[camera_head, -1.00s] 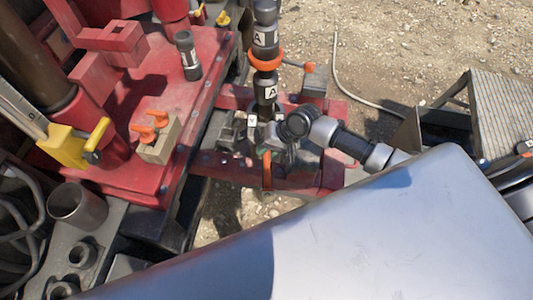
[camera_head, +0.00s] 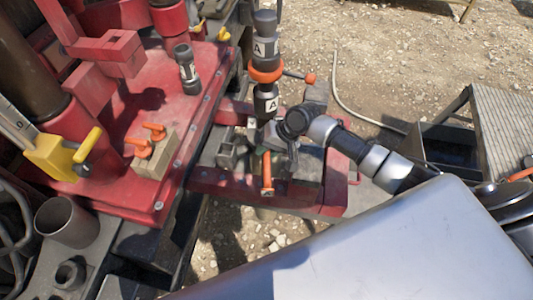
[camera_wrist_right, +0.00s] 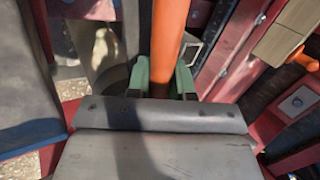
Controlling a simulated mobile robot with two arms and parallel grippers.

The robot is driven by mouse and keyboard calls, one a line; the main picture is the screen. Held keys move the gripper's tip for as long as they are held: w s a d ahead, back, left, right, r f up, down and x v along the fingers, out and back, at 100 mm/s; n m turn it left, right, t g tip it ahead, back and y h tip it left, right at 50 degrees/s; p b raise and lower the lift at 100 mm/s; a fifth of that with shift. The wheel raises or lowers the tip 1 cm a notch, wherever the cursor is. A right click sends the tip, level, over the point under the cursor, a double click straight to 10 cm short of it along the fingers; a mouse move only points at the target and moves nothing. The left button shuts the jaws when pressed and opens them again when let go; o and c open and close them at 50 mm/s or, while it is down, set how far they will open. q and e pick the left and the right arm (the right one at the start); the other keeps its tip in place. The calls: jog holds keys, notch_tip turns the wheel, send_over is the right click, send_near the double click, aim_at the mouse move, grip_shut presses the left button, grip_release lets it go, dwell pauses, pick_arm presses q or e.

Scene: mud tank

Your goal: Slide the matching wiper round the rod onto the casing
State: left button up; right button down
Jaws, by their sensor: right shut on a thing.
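A dark upright rod (camera_head: 265,22) carries white labels marked A. An orange ring (camera_head: 266,71) sits around it at mid height, with a black labelled section (camera_head: 266,100) below. My right gripper (camera_head: 272,140) is low beside the rod, partly hidden by its own wrist. It is shut on a narrow orange piece, apparently the wiper seen edge-on (camera_head: 267,175), which hangs below it. In the right wrist view the orange piece (camera_wrist_right: 168,45) stands between the green fingers (camera_wrist_right: 162,80). The casing top near the fingers is hard to make out. My left gripper is not in view.
A red deck (camera_head: 130,190) on the left carries a wooden block (camera_head: 155,155) with orange handles, a dark cylinder (camera_head: 187,68) and a yellow part (camera_head: 55,155). A lever with an orange knob (camera_head: 310,79) sticks out right of the rod. A grated step (camera_head: 495,130) stands at right.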

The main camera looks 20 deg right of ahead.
jog(key=shift+w+d+b, duration=0.25)
jog(key=shift+w+d, duration=0.05)
jog(key=shift+w, duration=0.4)
jog(key=shift+w+d+b, duration=0.25)
jog(key=shift+w, duration=0.4)
jog(key=shift+f, duration=0.45)
jog(key=c, duration=0.9)
grip_release()
jog(key=shift+f, duration=0.1)
jog(key=v, duration=1.1)
jog(key=shift+a, duration=0.15)
